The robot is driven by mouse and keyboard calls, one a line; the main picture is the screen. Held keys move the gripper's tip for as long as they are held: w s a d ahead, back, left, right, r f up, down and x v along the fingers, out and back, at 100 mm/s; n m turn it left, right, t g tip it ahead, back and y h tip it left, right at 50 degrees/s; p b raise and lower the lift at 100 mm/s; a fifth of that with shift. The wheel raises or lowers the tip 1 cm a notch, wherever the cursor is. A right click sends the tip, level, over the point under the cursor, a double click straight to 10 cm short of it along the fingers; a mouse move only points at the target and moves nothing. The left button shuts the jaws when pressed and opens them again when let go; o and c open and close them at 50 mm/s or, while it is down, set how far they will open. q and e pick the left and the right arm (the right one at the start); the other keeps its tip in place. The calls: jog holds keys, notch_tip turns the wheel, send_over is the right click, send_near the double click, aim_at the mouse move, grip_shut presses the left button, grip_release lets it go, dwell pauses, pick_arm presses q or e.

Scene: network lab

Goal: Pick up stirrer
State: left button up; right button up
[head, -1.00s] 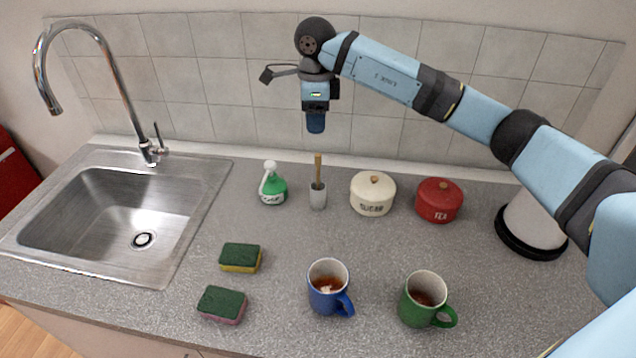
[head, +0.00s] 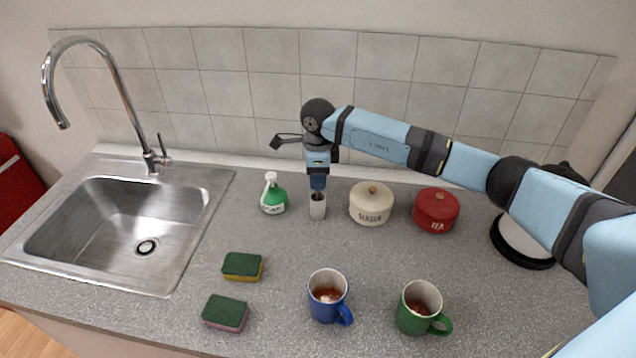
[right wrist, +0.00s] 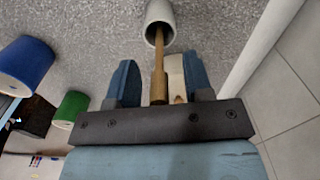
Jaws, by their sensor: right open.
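The stirrer is a thin wooden stick that stands in a small white-grey cup (head: 318,208) at the back of the counter. In the right wrist view the stirrer (right wrist: 159,62) rises from the cup's mouth (right wrist: 160,22) and lies between the two blue fingers. My right gripper (head: 318,184) is just above the cup, pointing down, and hides the stirrer in the head view. In the right wrist view my right gripper (right wrist: 160,76) is open, with a gap on each side of the stick. My left gripper is not in view.
A blue mug (head: 328,300), a green mug (head: 415,312) and two sponges (head: 242,266) are nearer. The sink (head: 110,225) is left.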

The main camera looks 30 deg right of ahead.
grip_shut()
dwell(0.4)
